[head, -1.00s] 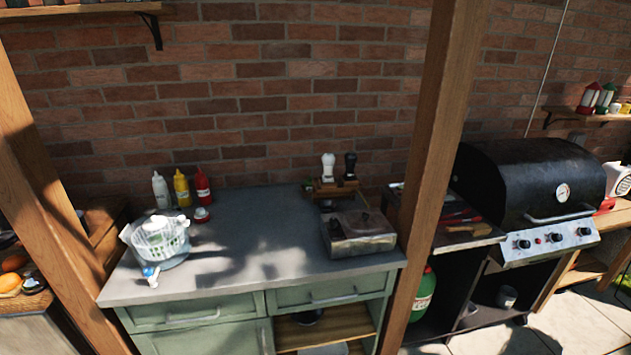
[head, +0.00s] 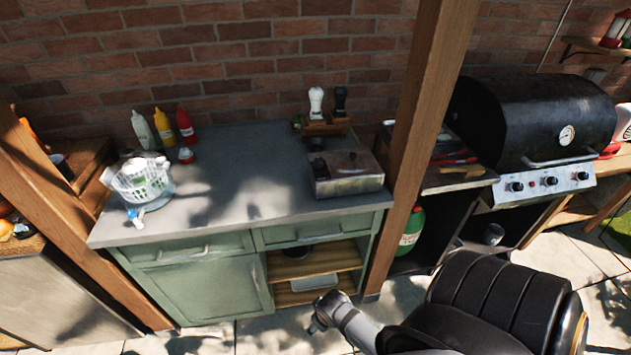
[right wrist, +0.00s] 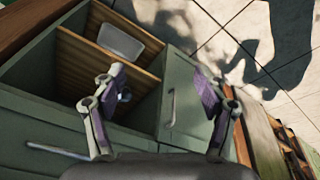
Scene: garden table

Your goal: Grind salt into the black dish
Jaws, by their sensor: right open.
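A white grinder (head: 316,101) and a black grinder (head: 340,101) stand upright side by side in a wooden rack (head: 326,127) at the back of the counter. Which one holds salt, I cannot tell. A dark round dish (head: 298,251) sits on the open shelf under the right drawer, partly shaded. My right gripper (head: 322,312) is low in front of the cabinet, below the counter top, away from the grinders. In the right wrist view the gripper (right wrist: 160,88) is open and empty, facing the cabinet front and shelves. My left gripper is not in view.
The grey counter (head: 235,165) is clear in its middle. A colander (head: 140,183) stands left, near sauce bottles (head: 164,129). A metal box (head: 345,172) stands right. A wooden post (head: 425,130) separates the counter from the grill (head: 535,120). A pale tray (head: 313,282) lies on the lower shelf.

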